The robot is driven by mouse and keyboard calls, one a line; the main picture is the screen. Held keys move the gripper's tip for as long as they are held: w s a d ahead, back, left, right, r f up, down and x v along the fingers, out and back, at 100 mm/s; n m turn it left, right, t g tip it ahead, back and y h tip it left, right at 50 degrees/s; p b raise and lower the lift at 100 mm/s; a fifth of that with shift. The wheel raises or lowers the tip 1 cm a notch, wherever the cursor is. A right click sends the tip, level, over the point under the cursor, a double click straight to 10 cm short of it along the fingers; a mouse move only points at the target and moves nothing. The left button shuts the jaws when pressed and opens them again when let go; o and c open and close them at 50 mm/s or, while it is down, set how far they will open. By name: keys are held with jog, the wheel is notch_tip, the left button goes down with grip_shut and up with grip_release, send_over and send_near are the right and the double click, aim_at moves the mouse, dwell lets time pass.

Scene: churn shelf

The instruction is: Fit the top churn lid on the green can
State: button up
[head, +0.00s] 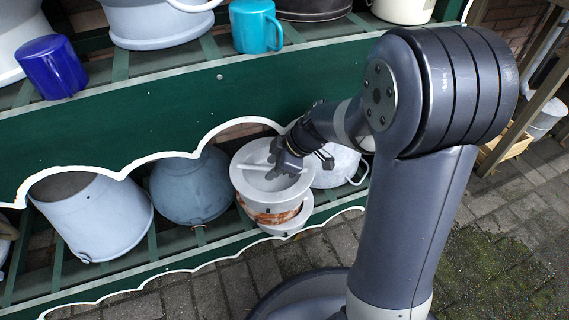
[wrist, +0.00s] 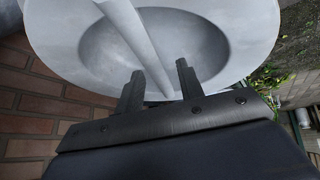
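A pale grey round churn lid (head: 250,182) with a dished middle and a straight bar handle (head: 256,168) lies at the top of a stack on the lower shelf. Below it are a rust-marked band (head: 268,216) and another pale rim (head: 290,227). My gripper (head: 286,167) is over the lid at the handle's right end. In the wrist view the lid (wrist: 60,45) fills the upper part, and the handle (wrist: 135,35) runs down between my two fingers (wrist: 162,72). The fingers stand apart, with gaps beside the bar. I cannot make out a green can.
The green shelf's scalloped board (head: 150,120) hangs above and in front of the lid. A tilted grey churn (head: 95,215) and a blue-grey vessel (head: 195,187) lie left of it. A teal mug (head: 255,27) and blue mug (head: 50,68) stand on the upper shelf.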

jog(key=shift+f, duration=0.15)
jog(key=s+d+r+p, duration=0.2)
jog(key=s+d, duration=0.1)
jog(key=d, duration=0.3)
jog(key=s+d+r+p, duration=0.2)
jog(key=s+d, duration=0.1)
jog(key=d, duration=0.4)
jog(key=shift+d, duration=0.2)
jog(key=shift+w+r, duration=0.1)
jog(key=b, duration=0.2)
send_over(284, 184)
jog(key=d, duration=0.1)
jog(key=b+x, duration=0.1)
jog(key=x, duration=0.1)
jog(key=a+b+x, duration=0.1)
jog(key=x, duration=0.2)
jog(key=shift+r, duration=0.15)
dwell(1.0)
